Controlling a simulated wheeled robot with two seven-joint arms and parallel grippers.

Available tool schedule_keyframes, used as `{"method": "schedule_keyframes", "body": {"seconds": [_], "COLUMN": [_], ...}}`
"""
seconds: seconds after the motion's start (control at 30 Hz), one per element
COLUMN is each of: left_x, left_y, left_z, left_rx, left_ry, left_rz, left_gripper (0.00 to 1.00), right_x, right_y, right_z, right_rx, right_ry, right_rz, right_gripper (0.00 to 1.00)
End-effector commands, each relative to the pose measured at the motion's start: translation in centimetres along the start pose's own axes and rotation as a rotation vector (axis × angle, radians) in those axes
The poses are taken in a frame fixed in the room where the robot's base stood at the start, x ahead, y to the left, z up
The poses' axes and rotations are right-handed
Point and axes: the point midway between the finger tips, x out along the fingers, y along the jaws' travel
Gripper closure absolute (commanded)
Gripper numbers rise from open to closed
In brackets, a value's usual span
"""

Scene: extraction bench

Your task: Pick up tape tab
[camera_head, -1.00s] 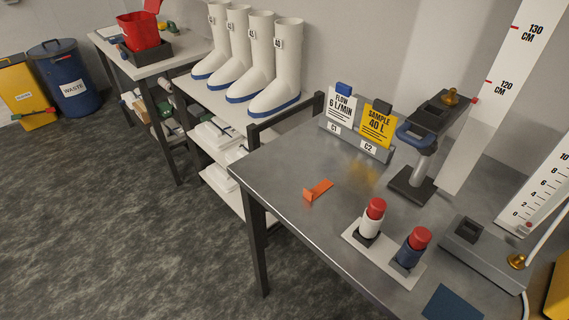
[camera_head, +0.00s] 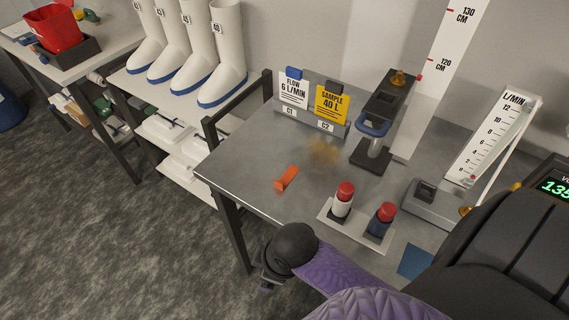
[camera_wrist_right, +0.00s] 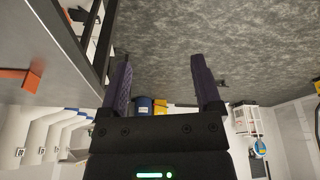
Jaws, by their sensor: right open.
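The tape tab (camera_head: 287,178) is a small orange angled piece lying on the grey metal bench, near its left edge. In the right wrist view it shows at the far left (camera_wrist_right: 20,80), partly cut off. My right gripper (camera_wrist_right: 163,80) is open, with nothing between its two dark fingers. It is out over the floor beside the bench edge, apart from the tab. My left gripper is not in view.
Red-capped white (camera_head: 342,200) and blue (camera_head: 381,221) bottles stand right of the tab. Behind are the flow card (camera_head: 294,90), yellow sample card (camera_head: 332,105) and a stand (camera_head: 372,150). A dark rail (camera_head: 240,105) and white boots (camera_head: 222,55) are left. Bench around the tab is clear.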

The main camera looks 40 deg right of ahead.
Motion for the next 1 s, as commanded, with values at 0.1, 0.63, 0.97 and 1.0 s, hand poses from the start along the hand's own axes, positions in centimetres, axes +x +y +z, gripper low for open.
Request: {"method": "schedule_keyframes", "body": {"seconds": [0.1,0.63,0.97,1.0], "left_x": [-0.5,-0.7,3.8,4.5], "left_y": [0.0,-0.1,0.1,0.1], "left_z": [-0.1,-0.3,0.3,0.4], "left_rx": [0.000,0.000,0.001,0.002], "left_ry": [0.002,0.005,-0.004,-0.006], "left_rz": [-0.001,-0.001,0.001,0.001], "left_gripper": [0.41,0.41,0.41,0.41], "right_x": [-0.9,-5.4,-2.1,-1.5], "right_y": [1.0,19.5,20.8,20.8], "right_z": [-2.6,-6.1,-4.9,-4.7], "right_rx": [-0.282,-1.235,-1.272,-1.272], "right_ry": [-0.005,-0.215,-0.213,-0.213], "right_rz": [-0.042,-0.195,-0.205,-0.205], "right_gripper": [0.18,0.18,0.18,0.18]}}
